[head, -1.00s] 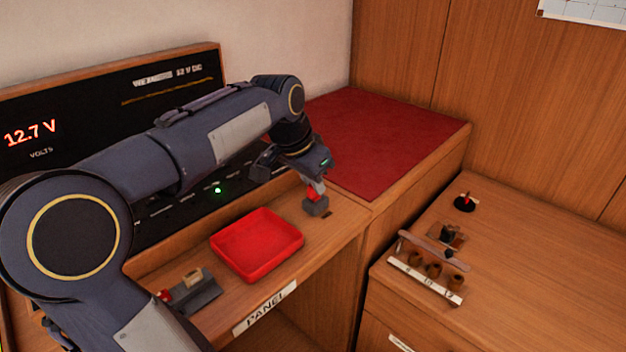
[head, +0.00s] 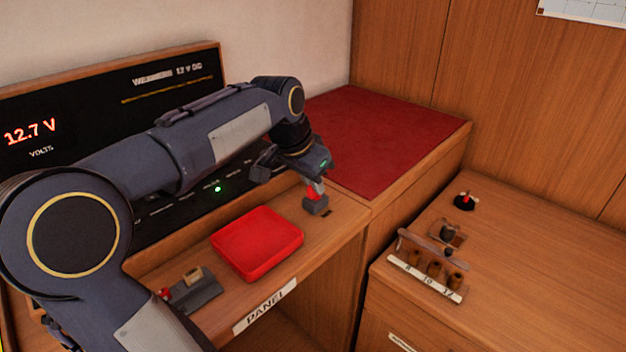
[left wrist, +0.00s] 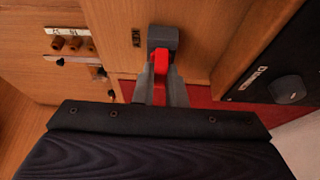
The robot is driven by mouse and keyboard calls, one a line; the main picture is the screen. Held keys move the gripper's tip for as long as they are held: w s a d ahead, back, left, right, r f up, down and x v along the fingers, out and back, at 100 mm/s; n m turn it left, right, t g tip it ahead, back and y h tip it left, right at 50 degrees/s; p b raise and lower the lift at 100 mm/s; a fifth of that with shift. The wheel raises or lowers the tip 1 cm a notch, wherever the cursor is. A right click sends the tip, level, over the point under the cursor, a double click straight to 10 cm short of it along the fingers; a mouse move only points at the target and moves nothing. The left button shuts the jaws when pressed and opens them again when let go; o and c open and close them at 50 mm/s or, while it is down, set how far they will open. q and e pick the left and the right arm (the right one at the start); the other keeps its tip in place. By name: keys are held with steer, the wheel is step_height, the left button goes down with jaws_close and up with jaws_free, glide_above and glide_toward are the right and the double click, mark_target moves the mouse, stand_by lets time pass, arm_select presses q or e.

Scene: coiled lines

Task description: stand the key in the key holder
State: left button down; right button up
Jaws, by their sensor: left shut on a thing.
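My left gripper (head: 315,181) points down over the right end of the panel shelf. It is shut on the red key (left wrist: 160,66), which shows between the fingers in the left wrist view. A small grey block (head: 316,206), which looks like the key holder, sits on the shelf directly below. In the left wrist view the key's far end meets the grey block (left wrist: 163,37). I cannot tell how deep the key is in it, as its lower end is hidden. My right gripper is not in view.
A red tray (head: 257,270) lies on the shelf to the left. A grey fixture (head: 200,295) with a red knob is nearer. A dark panel (head: 60,115) stands behind.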

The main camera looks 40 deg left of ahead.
arm_select(q)
steer(key=shift+f, duration=0.15)
steer(key=c, duration=1.4)
jaws_free()
steer(key=p+v, duration=0.2)
steer(key=v, duration=0.6)
